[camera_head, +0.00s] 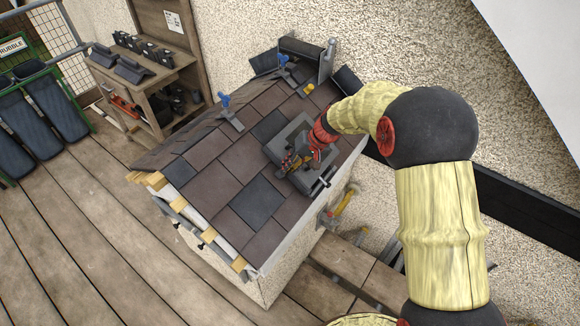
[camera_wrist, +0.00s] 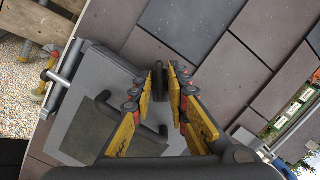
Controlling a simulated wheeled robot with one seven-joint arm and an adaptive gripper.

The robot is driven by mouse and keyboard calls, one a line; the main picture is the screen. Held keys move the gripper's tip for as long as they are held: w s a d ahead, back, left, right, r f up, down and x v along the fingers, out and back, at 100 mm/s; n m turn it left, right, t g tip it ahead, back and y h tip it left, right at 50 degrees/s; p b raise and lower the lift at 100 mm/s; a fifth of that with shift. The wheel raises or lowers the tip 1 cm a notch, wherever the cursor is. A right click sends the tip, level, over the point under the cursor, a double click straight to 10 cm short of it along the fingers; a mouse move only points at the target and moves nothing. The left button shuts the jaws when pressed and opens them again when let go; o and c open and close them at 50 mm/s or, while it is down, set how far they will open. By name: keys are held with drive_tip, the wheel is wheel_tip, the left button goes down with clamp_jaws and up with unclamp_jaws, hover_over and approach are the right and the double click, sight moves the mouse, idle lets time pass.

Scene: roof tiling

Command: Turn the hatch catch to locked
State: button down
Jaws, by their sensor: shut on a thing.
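The grey hatch (camera_head: 297,128) is set in the slate-covered slope of the small roof, and its lid looks closed. In the wrist view the grey hatch plate (camera_wrist: 75,127) fills the left side, with a dark raised part on it. My gripper (camera_head: 287,164) is over the lower left part of the hatch. In the wrist view, the yellow fingers of my gripper (camera_wrist: 162,92) stand on both sides of a narrow dark upright piece, the catch (camera_wrist: 160,76), and are shut on it. The fingers hide part of the catch, and I cannot tell which way it is turned.
Blue-handled clamps (camera_head: 228,106) stand along the roof's left and upper edges. A wooden shelf (camera_head: 160,75) with dark pieces and a green rack (camera_head: 40,115) are at the left. A yellow-handled tool (camera_head: 343,203) hangs beside the roof. The plank floor at lower left is clear.

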drive_tip(key=m, duration=0.3)
drive_tip(key=shift+d+y, duration=0.1)
drive_tip(key=shift+y, duration=0.3)
drive_tip(key=shift+m+t+y, duration=0.3)
drive_tip(key=shift+m+y, duration=0.1)
drive_tip(key=shift+m, duration=1.6)
drive_tip(key=c, duration=2)
unclamp_jaws()
drive_tip(key=v, duration=1.2)
drive_tip(key=shift+f, duration=0.1)
